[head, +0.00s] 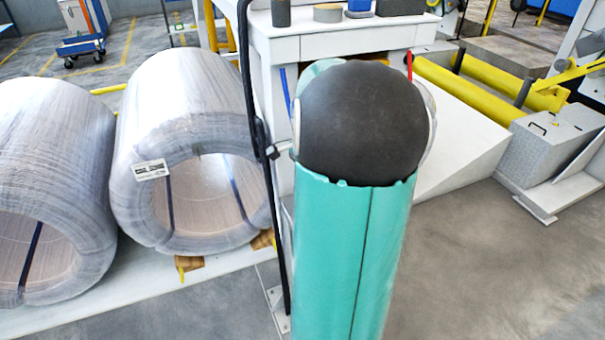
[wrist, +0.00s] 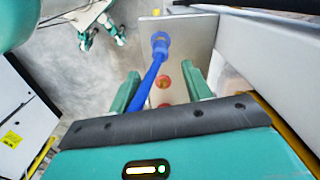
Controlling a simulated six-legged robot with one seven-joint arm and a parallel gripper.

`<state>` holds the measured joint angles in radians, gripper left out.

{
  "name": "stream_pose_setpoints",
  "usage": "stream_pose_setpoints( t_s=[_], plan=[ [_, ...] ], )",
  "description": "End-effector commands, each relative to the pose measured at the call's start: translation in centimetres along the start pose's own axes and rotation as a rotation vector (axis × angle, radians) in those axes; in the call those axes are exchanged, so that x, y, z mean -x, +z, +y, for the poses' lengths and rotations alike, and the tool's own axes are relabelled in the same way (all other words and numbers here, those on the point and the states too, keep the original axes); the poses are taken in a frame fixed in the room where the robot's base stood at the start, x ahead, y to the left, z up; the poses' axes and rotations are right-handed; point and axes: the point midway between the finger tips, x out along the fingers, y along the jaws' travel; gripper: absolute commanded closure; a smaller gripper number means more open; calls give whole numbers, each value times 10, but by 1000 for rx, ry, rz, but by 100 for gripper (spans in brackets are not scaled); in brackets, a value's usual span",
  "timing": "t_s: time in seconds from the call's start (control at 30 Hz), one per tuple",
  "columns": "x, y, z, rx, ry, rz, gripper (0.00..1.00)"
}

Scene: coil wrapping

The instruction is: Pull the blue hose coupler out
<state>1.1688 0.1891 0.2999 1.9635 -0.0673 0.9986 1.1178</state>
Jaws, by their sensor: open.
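The blue hose coupler (wrist: 160,42) sits on a grey upright plate (wrist: 187,38) in the wrist view. Its blue hose (wrist: 150,80) runs down and to the left, passing between the fingers and out of sight behind my gripper body. My gripper (wrist: 163,76) is open, with its two teal fingers on either side of the hose. The fingertips stop short of the coupler in the picture and nothing is gripped. In the head view my own arm fills the middle; the gripper and coupler are hidden there.
A white surface (wrist: 262,50) lies close on the right in the wrist view. In the head view, wrapped coils (head: 190,110) stand left, a white bench (head: 345,32) behind, and open floor (head: 480,270) right.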

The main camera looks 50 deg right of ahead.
Motion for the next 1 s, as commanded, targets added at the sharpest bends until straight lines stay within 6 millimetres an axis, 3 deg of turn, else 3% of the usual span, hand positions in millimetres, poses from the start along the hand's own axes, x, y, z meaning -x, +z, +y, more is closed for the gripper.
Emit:
stream_pose_setpoints(
  t_s=[0.5, 0.7, 0.97, 1.0],
  plan=[
    [-89, 5, -2, 5, 2, -3, 51],
    [-103, 7, -3, 7, 0, -2, 51],
    [-103, 6, -3, 7, -1, -1, 51],
    [-103, 6, -3, 7, -1, -1, 59]
  ],
)
